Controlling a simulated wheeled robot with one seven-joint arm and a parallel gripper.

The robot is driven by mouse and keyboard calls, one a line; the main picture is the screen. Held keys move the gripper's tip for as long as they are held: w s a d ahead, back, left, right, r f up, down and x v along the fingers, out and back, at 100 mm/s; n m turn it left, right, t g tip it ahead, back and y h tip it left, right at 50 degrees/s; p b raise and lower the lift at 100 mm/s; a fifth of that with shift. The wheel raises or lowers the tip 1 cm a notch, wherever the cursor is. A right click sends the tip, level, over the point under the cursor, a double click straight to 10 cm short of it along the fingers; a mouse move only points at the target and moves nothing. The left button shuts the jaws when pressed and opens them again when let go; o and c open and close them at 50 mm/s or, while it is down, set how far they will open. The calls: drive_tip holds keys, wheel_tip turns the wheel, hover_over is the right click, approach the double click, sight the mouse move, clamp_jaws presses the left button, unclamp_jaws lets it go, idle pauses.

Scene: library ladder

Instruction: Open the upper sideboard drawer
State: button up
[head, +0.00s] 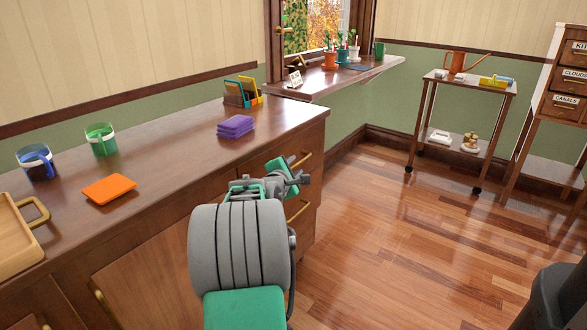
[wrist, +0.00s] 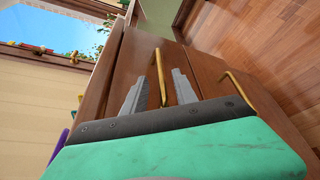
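The sideboard (head: 165,150) has two drawers at its far right end. The upper drawer (wrist: 130,62) has a brass bar handle (head: 302,158) and looks shut. In the wrist view, which is turned sideways, this handle (wrist: 157,62) lies between my two grey fingers. My gripper (head: 299,178) is at the drawer fronts, just below the upper handle in the head view. In the wrist view my gripper (wrist: 158,88) is open, with gaps between the fingers and the handle. Whether either finger touches the handle cannot be told.
The lower drawer's handle (head: 298,210) is close below my gripper. Purple cloths (head: 236,127), an orange cloth (head: 109,189) and two mugs (head: 100,139) sit on the sideboard top. Open wooden floor (head: 400,240) lies to the right; a cart (head: 466,92) stands at the back.

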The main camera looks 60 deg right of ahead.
sight(297, 165)
drive_tip(key=b+x, duration=0.1)
drive_tip(key=x, duration=0.3)
drive_tip(key=shift+s+d+f, duration=0.15)
drive_tip(key=shift+d+f, duration=0.05)
drive_tip(key=shift+f, duration=0.05)
drive_tip(key=shift+d+r, duration=0.1)
drive_tip(key=shift+d, duration=0.1)
drive_tip(key=shift+c, duration=0.3)
clamp_jaws()
idle(0.6)
